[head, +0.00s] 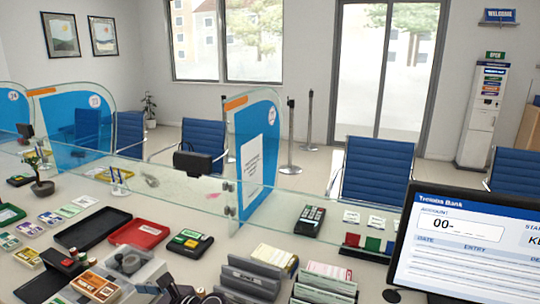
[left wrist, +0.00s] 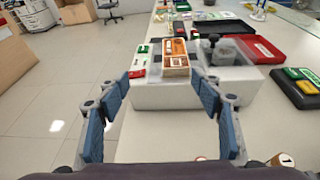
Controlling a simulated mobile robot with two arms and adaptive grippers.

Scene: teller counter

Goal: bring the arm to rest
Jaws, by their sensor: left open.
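My left gripper (left wrist: 158,92) is open in the left wrist view, its two blue-grey fingers spread wide with nothing between the pads. Beyond the fingertips is a white box-like block (left wrist: 165,97) with an orange-and-white item (left wrist: 177,66) on top. The orange item also shows at the bottom left of the head view (head: 96,286). I cannot tell whether the fingers touch the block. My right gripper is in neither view.
The counter holds a red tray (head: 152,233), a black tray (head: 75,237), a card terminal (head: 310,220), grey file holders (head: 250,277) and a monitor (head: 465,240). A glass divider (head: 255,150) stands beyond. Left of the counter, the floor (left wrist: 50,100) is open.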

